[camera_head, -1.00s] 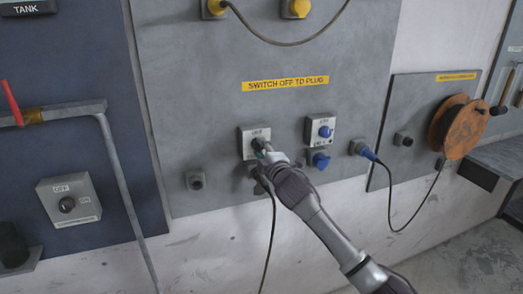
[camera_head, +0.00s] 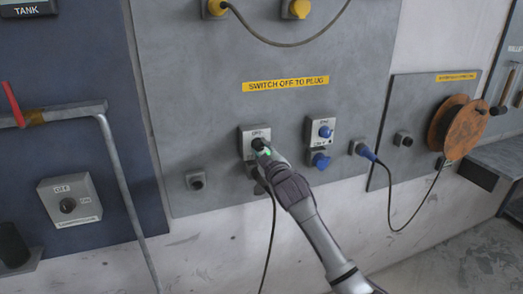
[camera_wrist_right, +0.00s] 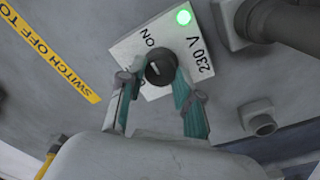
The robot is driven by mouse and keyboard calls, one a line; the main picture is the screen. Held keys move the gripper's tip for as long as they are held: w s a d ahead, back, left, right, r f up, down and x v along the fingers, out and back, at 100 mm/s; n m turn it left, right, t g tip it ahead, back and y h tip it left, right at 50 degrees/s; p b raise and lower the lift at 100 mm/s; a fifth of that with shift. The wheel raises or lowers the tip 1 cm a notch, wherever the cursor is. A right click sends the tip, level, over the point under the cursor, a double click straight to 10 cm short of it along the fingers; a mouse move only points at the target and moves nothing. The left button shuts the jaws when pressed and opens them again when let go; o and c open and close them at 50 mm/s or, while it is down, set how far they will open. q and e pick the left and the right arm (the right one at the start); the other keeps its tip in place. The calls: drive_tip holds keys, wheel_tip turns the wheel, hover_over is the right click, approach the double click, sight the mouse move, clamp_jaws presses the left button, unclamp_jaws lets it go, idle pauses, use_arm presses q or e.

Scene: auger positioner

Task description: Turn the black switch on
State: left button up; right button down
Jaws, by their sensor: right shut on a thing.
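The black switch is a round knob (camera_wrist_right: 160,70) on a light grey box, marked "ON" and "230 V" in the right wrist view. A green lamp (camera_wrist_right: 184,17) on the box is lit. In the head view the switch box (camera_head: 247,134) is on the grey wall panel, partly hidden by my right gripper (camera_head: 262,151). The right gripper's teal-padded fingers (camera_wrist_right: 157,92) are closed around the knob, one on each side. The exact direction of the knob's pointer is hard to tell. My left gripper is not in view.
A blue switch (camera_head: 325,131) and blue sockets are right of the black switch. A black cable (camera_head: 272,225) hangs below it. A yellow sign (camera_head: 285,86) is above. A grey switch box (camera_head: 68,199) and a bent pipe (camera_head: 118,180) are on the left, a cable reel (camera_head: 464,130) on the right.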

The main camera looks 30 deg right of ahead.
idle(0.3)
drive_tip(key=c, duration=0.8)
unclamp_jaws()
drive_tip(key=v, duration=1.2)
drive_tip(key=shift+f, duration=0.1)
